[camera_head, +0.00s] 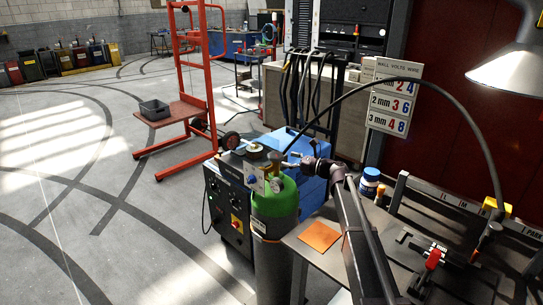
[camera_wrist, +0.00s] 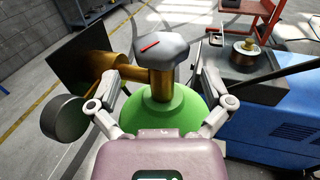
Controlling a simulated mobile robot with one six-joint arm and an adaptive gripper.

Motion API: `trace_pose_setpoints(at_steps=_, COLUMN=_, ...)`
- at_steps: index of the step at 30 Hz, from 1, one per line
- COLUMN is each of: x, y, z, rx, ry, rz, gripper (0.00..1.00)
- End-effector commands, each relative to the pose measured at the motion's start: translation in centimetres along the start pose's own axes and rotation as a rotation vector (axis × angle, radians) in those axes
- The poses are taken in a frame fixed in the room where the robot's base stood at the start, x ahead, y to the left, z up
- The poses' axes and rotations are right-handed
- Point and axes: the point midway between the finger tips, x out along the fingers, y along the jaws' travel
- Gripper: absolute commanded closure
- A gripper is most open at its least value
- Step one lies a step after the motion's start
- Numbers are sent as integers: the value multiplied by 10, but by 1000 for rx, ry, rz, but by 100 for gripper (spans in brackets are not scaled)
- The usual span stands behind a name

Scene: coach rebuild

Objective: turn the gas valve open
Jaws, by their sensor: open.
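The gas valve's grey faceted knob (camera_wrist: 162,46), with a red mark on top, sits on a brass stem (camera_wrist: 161,84) above the green cylinder top (camera_wrist: 185,115) in the wrist view. My gripper (camera_wrist: 160,76) is open, with one finger on each side of the stem, just below or beside the knob. Contact with the valve is not clear. In the head view, the green-shouldered gas cylinder (camera_head: 276,200) stands left of the bench, with my gripper (camera_head: 292,160) at its top.
A round gauge (camera_wrist: 64,117) and dark plate lie left of the valve. A blue machine (camera_head: 304,165) stands close behind the cylinder. A workbench (camera_head: 340,262) with an orange plate (camera_head: 319,236) is at right. A red trolley (camera_head: 187,80) stands farther back; open floor lies left.

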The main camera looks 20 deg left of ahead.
Motion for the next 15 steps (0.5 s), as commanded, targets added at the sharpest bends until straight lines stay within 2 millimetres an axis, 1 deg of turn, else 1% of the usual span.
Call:
trace_pose_setpoints(at_steps=1, x=10, y=-1, z=0, rx=0, ry=0, rz=1, gripper=0)
trace_pose_setpoints(at_steps=3, x=21, y=-1, z=0, rx=0, ry=0, rz=2, gripper=0)
trace_pose_setpoints(at_steps=9, x=49, y=-1, z=0, rx=0, ry=0, rz=1, gripper=0)
trace_pose_setpoints(at_steps=15, x=66, y=-1, z=0, rx=0, ry=0, rz=-1, gripper=0)
